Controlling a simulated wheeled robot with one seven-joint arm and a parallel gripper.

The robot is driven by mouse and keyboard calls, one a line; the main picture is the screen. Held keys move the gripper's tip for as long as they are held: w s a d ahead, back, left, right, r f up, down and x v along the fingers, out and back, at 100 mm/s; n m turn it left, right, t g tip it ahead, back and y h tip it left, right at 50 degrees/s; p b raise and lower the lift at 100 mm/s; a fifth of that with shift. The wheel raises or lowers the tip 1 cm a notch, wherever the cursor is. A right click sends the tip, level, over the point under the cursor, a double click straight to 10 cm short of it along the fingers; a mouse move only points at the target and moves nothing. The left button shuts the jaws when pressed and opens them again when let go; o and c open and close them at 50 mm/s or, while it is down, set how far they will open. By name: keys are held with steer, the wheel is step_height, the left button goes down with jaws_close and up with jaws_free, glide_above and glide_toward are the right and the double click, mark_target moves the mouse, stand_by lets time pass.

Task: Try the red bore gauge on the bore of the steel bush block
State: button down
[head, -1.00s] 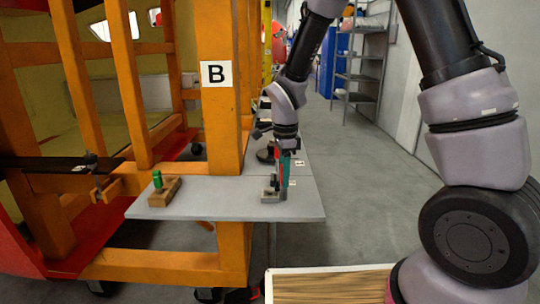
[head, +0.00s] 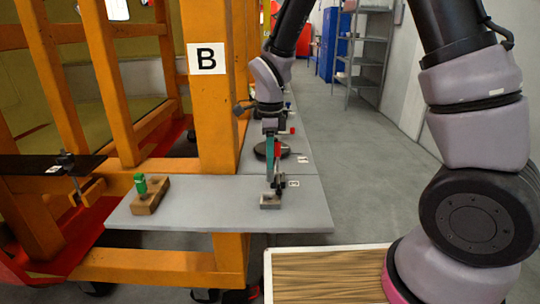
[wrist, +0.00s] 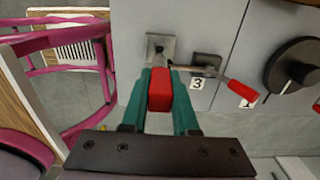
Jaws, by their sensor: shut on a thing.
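My gripper (wrist: 160,100) has teal fingers shut on the red handle of the red bore gauge (wrist: 160,88); in the head view my gripper (head: 271,172) is above the near part of the grey shelf. The steel bush block (wrist: 164,44) is a small square block just beyond the fingertips, and it also shows in the head view (head: 270,202) directly under the gripper. The gauge's tip points at the block near its bore. The fingers and handle partly cover this spot, so I cannot tell whether the tip is inside.
A green-handled piece (head: 140,184) stands in a wooden block (head: 151,197) at the shelf's left. Another red-handled rod (wrist: 240,90) is right of the gripper, near tag 3 (wrist: 199,84). A dark round object (wrist: 295,66) is farther right. An orange post (head: 216,110) rises behind the shelf.

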mark_target(270, 181)
steer(key=shift+f, duration=2.8)
steer(key=shift+f, duration=0.3)
steer(key=shift+r, duration=0.1)
steer(key=shift+r, duration=2.95)
